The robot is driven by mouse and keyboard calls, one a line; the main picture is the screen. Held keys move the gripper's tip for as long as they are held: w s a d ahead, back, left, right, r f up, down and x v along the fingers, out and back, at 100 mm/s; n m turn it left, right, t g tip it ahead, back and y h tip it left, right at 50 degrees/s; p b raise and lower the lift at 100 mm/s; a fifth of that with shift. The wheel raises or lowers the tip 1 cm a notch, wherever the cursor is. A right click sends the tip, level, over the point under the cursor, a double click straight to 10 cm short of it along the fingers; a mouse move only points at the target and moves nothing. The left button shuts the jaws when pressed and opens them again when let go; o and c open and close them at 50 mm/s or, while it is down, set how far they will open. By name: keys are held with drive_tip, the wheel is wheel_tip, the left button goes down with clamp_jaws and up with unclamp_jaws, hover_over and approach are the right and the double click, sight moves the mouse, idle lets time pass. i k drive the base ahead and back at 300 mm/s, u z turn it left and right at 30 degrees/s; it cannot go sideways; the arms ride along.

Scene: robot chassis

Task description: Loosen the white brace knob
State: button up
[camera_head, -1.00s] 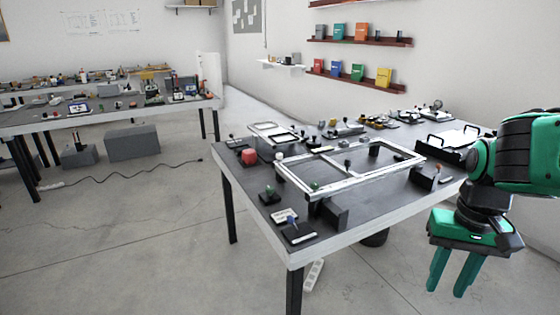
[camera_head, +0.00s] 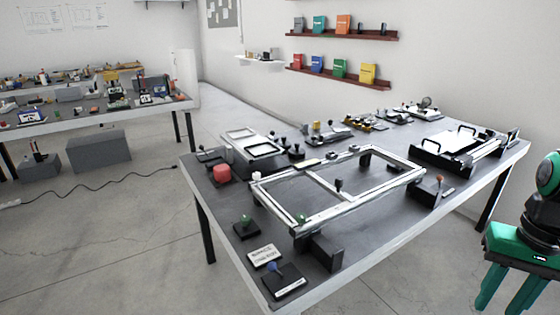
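A silver metal frame (camera_head: 385,194) with a crossbar lies raised on blocks on the dark worktable (camera_head: 215,215). A small pale knob (camera_head: 256,177) shows at the frame's left corner; it may be the white brace knob, but it is too small to be sure. A black knob (camera_head: 339,185) stands on the crossbar and a green knob (camera_head: 302,218) near the front corner. My gripper (camera_head: 499,302) hangs at the lower right, past the table's edge and well apart from the frame. Its two green fingers are spread, with nothing between them.
A black tray (camera_head: 430,160) is at the right rear.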

sight(257, 176)
drive_tip(key=u, duration=0.15)
drive_tip(key=i, duration=0.85)
drive_tip(key=u, duration=0.45)
